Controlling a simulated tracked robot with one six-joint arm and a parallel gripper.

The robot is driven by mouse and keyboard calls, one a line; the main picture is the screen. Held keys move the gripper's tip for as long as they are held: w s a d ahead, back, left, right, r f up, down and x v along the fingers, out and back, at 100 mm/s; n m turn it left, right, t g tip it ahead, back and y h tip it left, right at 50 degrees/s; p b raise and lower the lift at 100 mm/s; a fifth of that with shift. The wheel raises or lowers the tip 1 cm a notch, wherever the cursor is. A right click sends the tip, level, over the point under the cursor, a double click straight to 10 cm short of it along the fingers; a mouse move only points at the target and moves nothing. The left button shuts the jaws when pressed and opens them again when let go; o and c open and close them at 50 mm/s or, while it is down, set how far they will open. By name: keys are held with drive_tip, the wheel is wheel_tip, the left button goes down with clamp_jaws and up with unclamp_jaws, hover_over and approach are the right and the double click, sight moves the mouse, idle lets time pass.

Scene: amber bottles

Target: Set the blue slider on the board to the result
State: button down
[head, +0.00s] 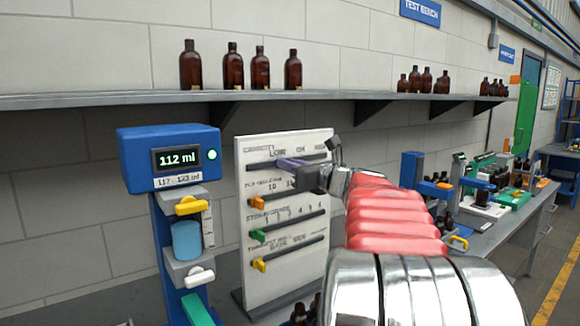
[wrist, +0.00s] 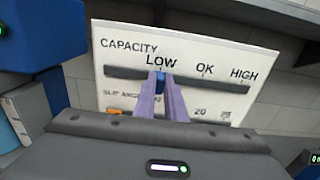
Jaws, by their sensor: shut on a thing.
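The white board (head: 262,288) stands upright on the bench, with several labelled slots. In the wrist view, its top slot is labelled CAPACITY, with the marks LOW, OK and HIGH. The blue slider (wrist: 159,77) sits in that slot just below LOW. My gripper (wrist: 161,88) has its purple fingers closed on the blue slider. In the head view my gripper (head: 284,163) reaches the top slot from the right and hides the slider. The blue measuring device (head: 135,165) left of the board reads 112 ml; the small range below looks like 117 to 123 ml.
Lower slots hold an orange slider (head: 257,203), a green slider (head: 258,236) and a yellow slider (head: 260,265). A blue cylinder (head: 187,242) sits in the device. Amber bottles (head: 233,68) stand on the shelf (head: 330,97) above. More equipment fills the bench at right.

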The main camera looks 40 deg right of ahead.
drive_tip(key=c, duration=1.8)
unclamp_jaws()
drive_tip(key=s+a, duration=0.2)
drive_tip(key=s, duration=1.1)
drive_tip(key=shift+s, duration=0.3)
drive_tip(key=shift+a, duration=0.1)
